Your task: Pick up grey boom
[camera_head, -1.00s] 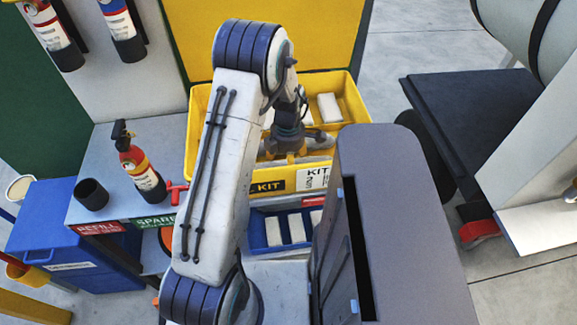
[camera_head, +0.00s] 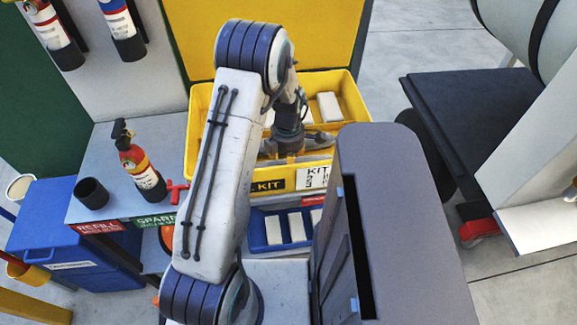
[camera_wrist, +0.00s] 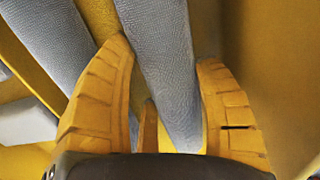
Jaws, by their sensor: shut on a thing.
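A grey boom (camera_wrist: 165,60) with a textured, sock-like surface lies inside the yellow kit box (camera_head: 358,112). In the wrist view my gripper (camera_wrist: 168,85) has its yellow ribbed fingers on either side of this boom and is shut on it. A second grey boom (camera_wrist: 52,40) lies beside it, to the left of the left finger. In the head view my gripper (camera_head: 292,155) reaches down into the box, and my arm hides much of the inside.
White blocks (camera_head: 329,106) also lie in the box. A blue tray (camera_head: 258,236) with white blocks is below it. A red fire extinguisher (camera_head: 141,165) and a black cup (camera_head: 92,193) stand on the grey bench to the left. The yellow lid stands open behind.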

